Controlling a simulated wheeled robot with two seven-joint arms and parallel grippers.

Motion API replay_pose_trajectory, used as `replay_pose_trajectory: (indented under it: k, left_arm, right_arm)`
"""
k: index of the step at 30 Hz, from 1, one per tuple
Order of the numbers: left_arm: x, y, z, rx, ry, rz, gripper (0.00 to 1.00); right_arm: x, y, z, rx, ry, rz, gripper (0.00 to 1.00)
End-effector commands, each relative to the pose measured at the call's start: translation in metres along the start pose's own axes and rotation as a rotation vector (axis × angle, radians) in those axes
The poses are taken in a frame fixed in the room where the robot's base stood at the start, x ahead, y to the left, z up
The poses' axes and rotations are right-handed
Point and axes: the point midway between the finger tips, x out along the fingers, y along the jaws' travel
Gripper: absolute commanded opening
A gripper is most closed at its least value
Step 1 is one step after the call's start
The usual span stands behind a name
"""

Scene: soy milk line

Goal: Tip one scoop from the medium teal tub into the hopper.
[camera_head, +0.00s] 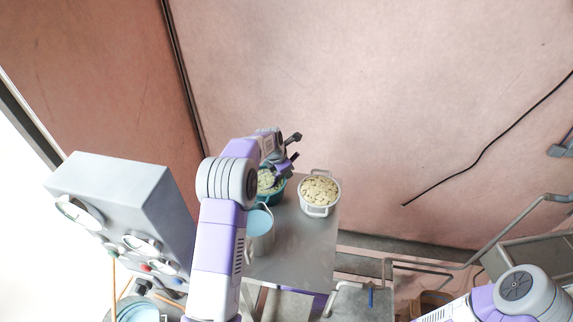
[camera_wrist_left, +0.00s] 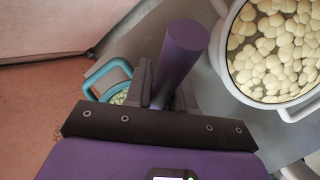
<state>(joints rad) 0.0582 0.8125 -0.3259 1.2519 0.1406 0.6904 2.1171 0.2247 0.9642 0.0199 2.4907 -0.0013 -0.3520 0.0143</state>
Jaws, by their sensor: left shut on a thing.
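The teal tub (camera_head: 274,199) stands on the table, full of pale beans, partly hidden by my left arm. Its teal handle (camera_wrist_left: 91,81) and a few beans show behind the gripper in the left wrist view. My left gripper (camera_head: 293,148) is above the tub, shut on the purple scoop handle (camera_wrist_left: 180,58). The handle sticks up between the fingers. The scoop's bowl is hidden, so I cannot tell whether it holds beans. I cannot make out the hopper for certain. My right gripper is out of view; only part of my right arm shows at lower right.
A white pot (camera_head: 318,210) of pale beans stands right of the teal tub, close to my gripper. A light blue pail (camera_head: 260,240) stands nearer on the grey table (camera_head: 305,250). A grey machine with gauges (camera_head: 125,185) is at left. Metal rails (camera_head: 430,264) run at right.

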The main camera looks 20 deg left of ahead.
Motion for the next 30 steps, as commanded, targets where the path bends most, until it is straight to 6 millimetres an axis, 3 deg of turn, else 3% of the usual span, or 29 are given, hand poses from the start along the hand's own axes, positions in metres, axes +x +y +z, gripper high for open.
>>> replay_pose_trajectory:
  k: [30]
  left_arm:
    - [0.0091, -0.0009, -0.0049, 0.003, 0.015, 0.002, 0.0]
  right_arm:
    - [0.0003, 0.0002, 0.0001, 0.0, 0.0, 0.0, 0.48]
